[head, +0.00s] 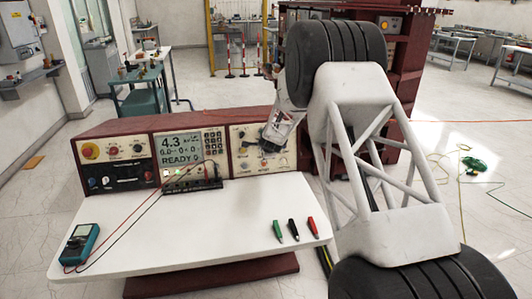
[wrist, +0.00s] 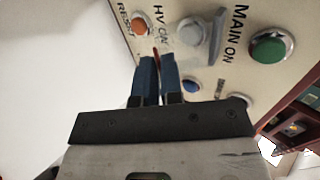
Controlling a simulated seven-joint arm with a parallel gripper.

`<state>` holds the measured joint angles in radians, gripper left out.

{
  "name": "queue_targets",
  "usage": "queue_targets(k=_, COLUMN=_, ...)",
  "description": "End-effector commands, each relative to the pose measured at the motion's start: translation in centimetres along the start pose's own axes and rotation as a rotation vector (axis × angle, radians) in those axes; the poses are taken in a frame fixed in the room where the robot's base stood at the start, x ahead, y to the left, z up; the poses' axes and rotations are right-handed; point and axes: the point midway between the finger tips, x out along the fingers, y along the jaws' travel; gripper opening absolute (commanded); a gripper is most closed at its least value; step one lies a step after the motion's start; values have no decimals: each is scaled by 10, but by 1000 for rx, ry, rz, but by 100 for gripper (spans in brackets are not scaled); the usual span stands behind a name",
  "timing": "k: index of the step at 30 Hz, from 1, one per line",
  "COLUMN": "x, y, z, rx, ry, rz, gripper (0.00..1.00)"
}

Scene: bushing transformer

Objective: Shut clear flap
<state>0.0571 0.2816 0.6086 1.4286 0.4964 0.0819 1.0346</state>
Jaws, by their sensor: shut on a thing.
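In the wrist view, a grey plate-like piece (wrist: 217,36) stands out from the panel beside the pale round HV ON button (wrist: 188,31). It may be the clear flap standing open, but I cannot be sure. My gripper (wrist: 157,62) has two blue fingers close together, shut on a thin reddish part (wrist: 156,50) just below the HV ON label. What this part belongs to is not clear. In the head view my gripper (head: 270,146) is at the right section of the console, and the arm hides some of that section; the flap cannot be made out there.
The wrist view shows an orange RESET button (wrist: 140,27), a green MAIN ON button (wrist: 270,49) and a blue button (wrist: 190,85). The console (head: 190,150) backs a white desk (head: 200,225) with a teal multimeter (head: 80,243), cables and three probes (head: 293,229).

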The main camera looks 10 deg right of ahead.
Motion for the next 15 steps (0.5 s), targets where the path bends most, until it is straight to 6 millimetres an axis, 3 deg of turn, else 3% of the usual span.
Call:
queue_targets(k=14, x=-1, y=-2, z=0, rx=-1, ry=0, rz=-5, gripper=0)
queue_targets(k=15, x=-1, y=-2, z=0, rx=-1, ry=0, rz=-5, gripper=13)
